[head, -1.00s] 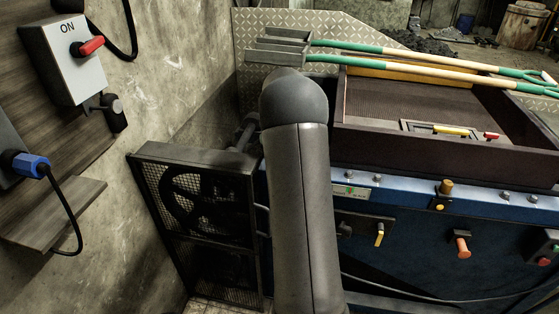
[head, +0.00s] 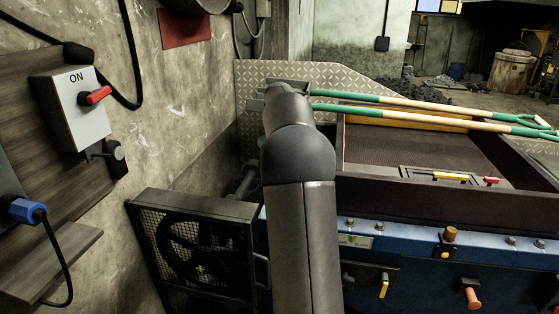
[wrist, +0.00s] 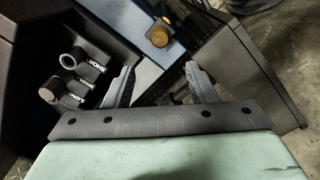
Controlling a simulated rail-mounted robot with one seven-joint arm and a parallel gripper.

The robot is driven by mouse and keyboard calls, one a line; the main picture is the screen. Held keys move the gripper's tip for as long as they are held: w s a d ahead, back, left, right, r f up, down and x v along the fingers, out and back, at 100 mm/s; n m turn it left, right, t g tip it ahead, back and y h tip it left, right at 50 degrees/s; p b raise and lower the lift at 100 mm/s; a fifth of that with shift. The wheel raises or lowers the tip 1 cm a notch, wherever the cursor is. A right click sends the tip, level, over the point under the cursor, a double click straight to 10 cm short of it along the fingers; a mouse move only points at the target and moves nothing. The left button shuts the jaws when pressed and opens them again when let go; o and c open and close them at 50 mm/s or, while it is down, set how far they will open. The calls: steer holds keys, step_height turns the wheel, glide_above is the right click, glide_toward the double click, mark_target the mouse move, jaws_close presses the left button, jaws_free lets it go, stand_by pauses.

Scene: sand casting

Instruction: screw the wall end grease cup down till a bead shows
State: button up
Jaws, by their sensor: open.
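My gripper (wrist: 160,68) is open, its two grey fingers apart with nothing seen held between them. It is not visible in the head view, where my own arm blocks the area. Beyond the fingers in the wrist view is an orange-amber round part (wrist: 159,37) on a blue surface. I cannot tell whether it is a grease cup. In the head view a brass-coloured cap (head: 450,234) stands on the front of the blue machine (head: 415,224). No cup at the wall end can be made out; my arm may hide it.
A mesh guard (head: 195,245) stands between wall and machine. Long-handled tools (head: 420,112) lie across the dark tray (head: 420,188). The wall carries a switch box (head: 72,115). In the wrist view, labelled dark blocks (wrist: 85,68) are left and a dark box (wrist: 240,75) is right, close to the fingers.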

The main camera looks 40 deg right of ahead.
steer(key=shift+r, duration=1.65)
steer(key=s+a+f, duration=0.1)
steer(key=s+a, duration=0.3)
steer(key=a, duration=0.6)
steer(key=s+a+f, duration=0.1)
steer(key=s+a, duration=0.2)
steer(key=a, duration=0.6)
steer(key=s+a+f, duration=0.5)
steer(key=s+a, duration=0.2)
steer(key=s, duration=0.2)
steer(key=s+a+f+n, duration=0.1)
steer(key=s+a+f, duration=0.5)
steer(key=s, duration=0.4)
steer(key=shift+s+a, duration=0.3)
steer(key=shift+a, duration=0.1)
